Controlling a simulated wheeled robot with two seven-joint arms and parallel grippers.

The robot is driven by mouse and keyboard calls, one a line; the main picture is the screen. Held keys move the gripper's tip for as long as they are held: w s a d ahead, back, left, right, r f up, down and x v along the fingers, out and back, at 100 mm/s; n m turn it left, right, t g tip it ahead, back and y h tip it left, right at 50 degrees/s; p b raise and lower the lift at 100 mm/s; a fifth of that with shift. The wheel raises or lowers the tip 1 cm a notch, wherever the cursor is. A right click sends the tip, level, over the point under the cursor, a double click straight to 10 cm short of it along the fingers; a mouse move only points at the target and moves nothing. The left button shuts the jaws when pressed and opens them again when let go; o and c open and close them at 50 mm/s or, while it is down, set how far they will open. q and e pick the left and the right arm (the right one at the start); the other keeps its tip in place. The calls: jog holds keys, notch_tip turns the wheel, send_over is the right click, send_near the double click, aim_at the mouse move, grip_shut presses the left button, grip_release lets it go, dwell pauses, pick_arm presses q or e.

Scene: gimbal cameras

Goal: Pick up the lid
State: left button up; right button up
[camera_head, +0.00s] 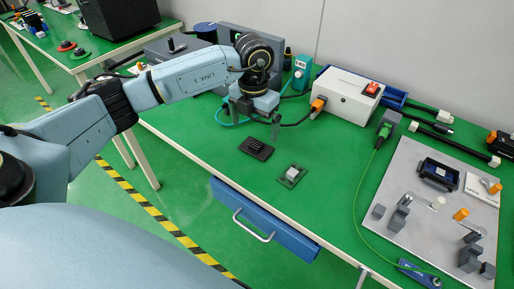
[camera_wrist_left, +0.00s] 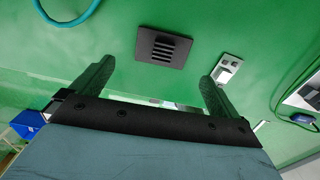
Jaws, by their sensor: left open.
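The lid looks to be a small black slotted plate (camera_head: 257,148) lying flat on the green table near its front edge. In the left wrist view the black plate (camera_wrist_left: 145,47) lies ahead of the fingertips, roughly centred between them. My left gripper (camera_head: 257,120) is above the table, just behind the plate, pointing down. In the left wrist view its two fingers (camera_wrist_left: 156,72) are wide apart with nothing between them. The gripper and plate look apart. My right gripper is in neither view.
A small grey-green piece with a white block (camera_head: 292,175) lies right of the plate. A white box (camera_head: 346,96) with a red switch stands behind, with a cable in front. A grey board (camera_head: 415,215) with fixtures is at right. A blue drawer (camera_head: 262,222) hangs under the front edge.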

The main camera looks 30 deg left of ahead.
aim_at(256, 144)
pick_arm(q)
jog(key=f, duration=0.3)
jog(key=f+b, duration=0.1)
jog(key=f, duration=0.2)
jog(key=shift+w+d+f, duration=0.15)
jog(key=shift+w+f, duration=0.05)
jog(key=shift+f, duration=0.05)
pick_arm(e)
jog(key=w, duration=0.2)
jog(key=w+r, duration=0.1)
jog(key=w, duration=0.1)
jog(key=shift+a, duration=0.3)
pick_arm(q)
jog(key=c, duration=0.9)
